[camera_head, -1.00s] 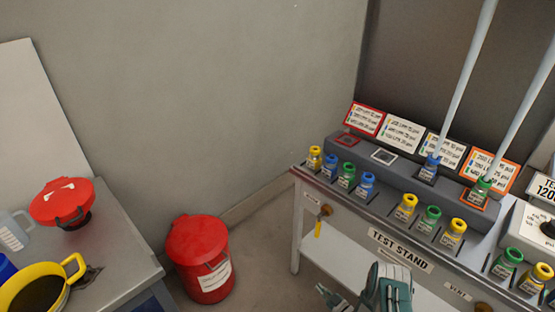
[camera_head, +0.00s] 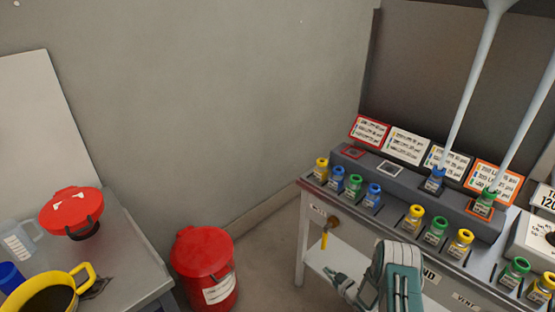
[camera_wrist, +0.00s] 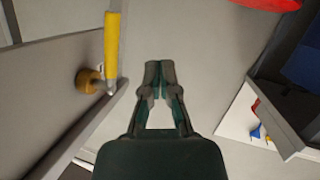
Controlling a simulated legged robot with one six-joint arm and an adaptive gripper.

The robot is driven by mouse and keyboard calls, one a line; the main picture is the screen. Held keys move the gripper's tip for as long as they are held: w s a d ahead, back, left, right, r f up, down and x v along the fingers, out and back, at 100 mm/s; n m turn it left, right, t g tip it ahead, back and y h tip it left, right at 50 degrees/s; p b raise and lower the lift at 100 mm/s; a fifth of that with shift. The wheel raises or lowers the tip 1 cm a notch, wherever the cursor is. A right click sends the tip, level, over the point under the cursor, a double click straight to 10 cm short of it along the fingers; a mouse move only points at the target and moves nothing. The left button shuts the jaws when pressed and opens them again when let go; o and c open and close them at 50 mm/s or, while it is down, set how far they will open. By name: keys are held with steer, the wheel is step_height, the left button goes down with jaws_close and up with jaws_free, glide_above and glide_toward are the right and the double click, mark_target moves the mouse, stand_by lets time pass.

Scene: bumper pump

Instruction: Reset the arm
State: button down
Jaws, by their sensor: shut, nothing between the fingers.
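My gripper (camera_head: 345,284) shows low in the head view, in front of the test stand (camera_head: 313,218), with my wrist to its right. In the wrist view my gripper (camera_wrist: 160,72) has its fingertips together with nothing between them. Its tips are over bare floor, apart from the yellow-handled valve (camera_wrist: 112,50) at the left. That valve (camera_head: 325,240) also shows on the stand's front in the head view, a little left of and above the gripper. My wrist hides part of the stand's label.
Several yellow, blue and green bottles (camera_head: 415,217) stand on the test stand, two under hanging tubes. A red bin (camera_head: 203,262) is on the floor. The left table (camera_head: 130,262) holds a red lidded item (camera_head: 72,210) and a yellow jug (camera_head: 82,274).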

steer(key=w+d+r+m+h, duration=0.1)
steer(key=w+d+r+h, duration=0.15)
steer(key=r, duration=0.75)
steer(key=w+d+r+m+h, duration=0.15)
steer(key=w+r, duration=0.25)
steer(key=r, duration=0.6)
steer(key=s+r+m+g+h, duration=0.15)
steer(key=s+r, duration=0.25)
steer(key=r, duration=0.6)
steer(key=s+r+m+g+h, duration=0.1)
steer(key=s+r+h, duration=0.2)
steer(key=r, duration=0.7)
steer(key=s+a+r+m+g, duration=0.1)
steer(key=s+r, duration=0.4)
steer(key=s, duration=0.3)
steer(key=s+a+r+m+g, duration=0.1)
steer(key=s+a+r, duration=0.1)
steer(key=s+r, duration=0.45)
steer(key=s+a+m+g+y, duration=0.1)
steer(key=s+a, duration=0.3)
steer(key=s, duration=1.8)
steer(key=shift+a+f+m+g, duration=0.2)
steer(key=shift+m+g, duration=0.3)
steer(key=shift+g, duration=0.35)
steer(key=shift+d, duration=0.1)
